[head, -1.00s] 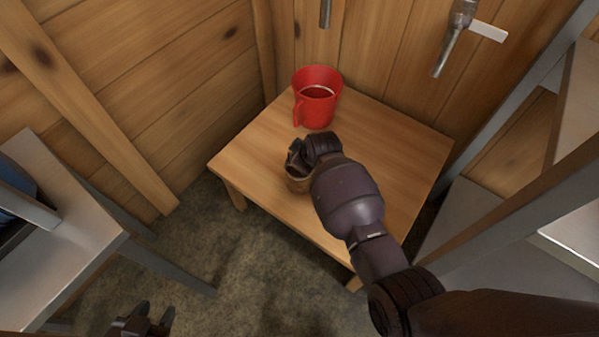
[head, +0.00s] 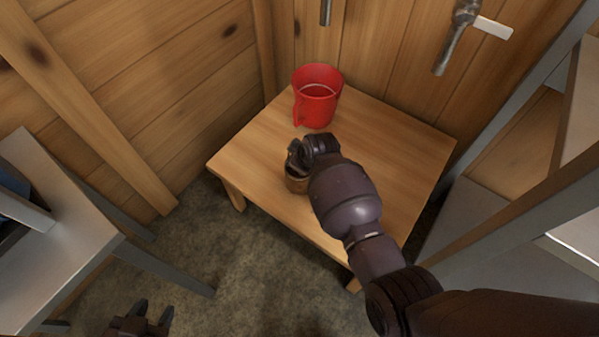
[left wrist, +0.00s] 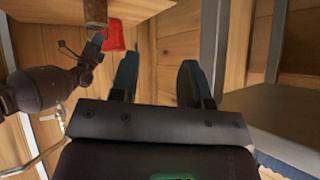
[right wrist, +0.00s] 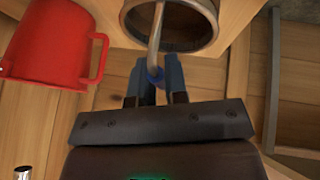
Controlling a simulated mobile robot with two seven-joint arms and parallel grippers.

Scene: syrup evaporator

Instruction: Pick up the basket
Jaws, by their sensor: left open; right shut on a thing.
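The basket (head: 296,183) is a small round wooden vessel at the left front part of the wooden table (head: 400,150). My right gripper (head: 300,152) is just above it and hides part of it. In the right wrist view, the basket (right wrist: 213,38) shows its round open top and a thin metal handle (right wrist: 157,30). The right fingers (right wrist: 155,82) are shut on that handle. I cannot tell whether the basket's base touches the table. My left gripper (head: 142,318) is low over the floor at the bottom left, open and empty; its spread fingers (left wrist: 158,82) show in the left wrist view.
A red jug (head: 317,100) stands on the table behind the basket, close to the wooden wall. A metal tap (head: 452,38) is on that wall. A grey-topped stand (head: 75,245) is at the left, and metal framing (head: 520,200) is at the right.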

